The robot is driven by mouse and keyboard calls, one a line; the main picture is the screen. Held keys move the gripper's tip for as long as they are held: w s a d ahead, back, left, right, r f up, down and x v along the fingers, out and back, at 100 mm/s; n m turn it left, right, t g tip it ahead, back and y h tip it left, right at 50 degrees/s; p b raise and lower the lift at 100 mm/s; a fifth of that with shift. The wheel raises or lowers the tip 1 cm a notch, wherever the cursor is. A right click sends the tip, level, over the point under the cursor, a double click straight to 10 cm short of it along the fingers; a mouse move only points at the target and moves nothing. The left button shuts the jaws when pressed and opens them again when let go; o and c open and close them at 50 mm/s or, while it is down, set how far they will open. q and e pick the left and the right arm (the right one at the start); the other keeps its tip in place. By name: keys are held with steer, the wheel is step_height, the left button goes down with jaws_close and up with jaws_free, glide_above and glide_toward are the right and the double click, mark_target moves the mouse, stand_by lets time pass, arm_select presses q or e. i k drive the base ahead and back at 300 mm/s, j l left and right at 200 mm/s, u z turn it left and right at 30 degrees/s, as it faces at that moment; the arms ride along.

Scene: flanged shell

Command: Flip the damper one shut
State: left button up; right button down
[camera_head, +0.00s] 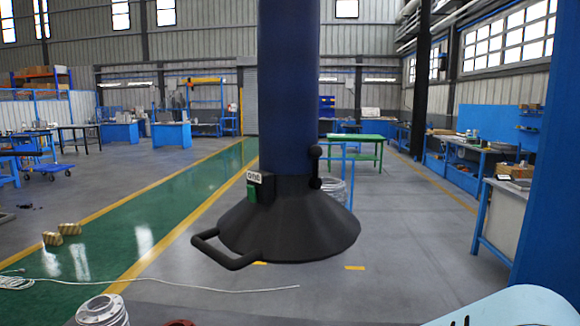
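A dark blue duct (287,80) hangs down the middle of the view and ends in a black cone-shaped hood (290,225). A small black lever (315,167), which looks like the damper handle, stands upright on the duct's right side, just above the hood. Its knob is at the top. A black bar handle (225,255) sticks out from the hood's lower left rim. Neither of my grippers shows. A pale rounded part at the bottom right corner may be my own arm.
A flanged metal part (101,311) stands at the bottom left, beside a white cable on the floor. A green-topped table (355,138) is behind the hood. A blue bench (497,235) and a blue column stand at the right. The floor around the hood looks open.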

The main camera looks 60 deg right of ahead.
mark_target(315, 151)
steer(key=z, duration=1.95)
steer(key=u, duration=1.6)
steer(key=k+l, duration=0.55)
steer(key=k, duration=0.15)
